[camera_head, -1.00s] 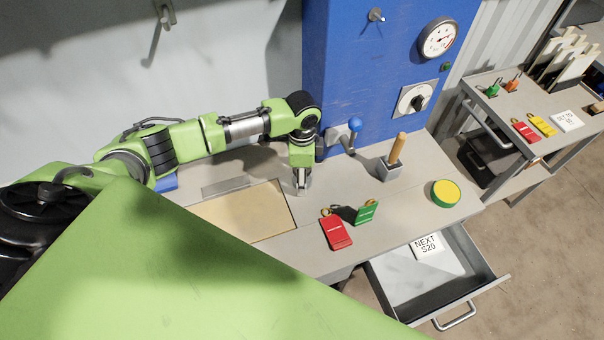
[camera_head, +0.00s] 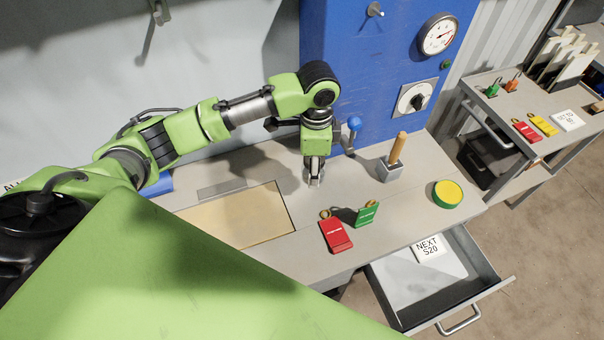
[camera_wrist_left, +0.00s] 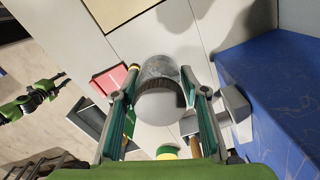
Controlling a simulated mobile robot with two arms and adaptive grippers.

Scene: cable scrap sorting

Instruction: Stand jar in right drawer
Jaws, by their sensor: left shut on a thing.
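My left gripper (camera_head: 314,182) is over the bench top, left of the tool block in the head view. In the left wrist view its fingers (camera_wrist_left: 160,100) are shut on the jar (camera_wrist_left: 160,72), a round grey body with a pale round end towards the camera. In the head view the jar is mostly hidden by the gripper, and I cannot tell whether it touches the bench. The right drawer (camera_head: 405,318) is pulled open below the bench's front edge. A white card reading "NEXT S20" (camera_head: 428,249) lies inside it. My right gripper cannot be made out.
A red tag (camera_head: 336,234) and a green tag (camera_head: 367,214) lie between the gripper and the drawer. A block with a wooden-handled tool (camera_head: 391,168) and a yellow-green round tin (camera_head: 447,193) stand to the right. The blue panel (camera_head: 372,90) rises behind. The drawer's front is bare.

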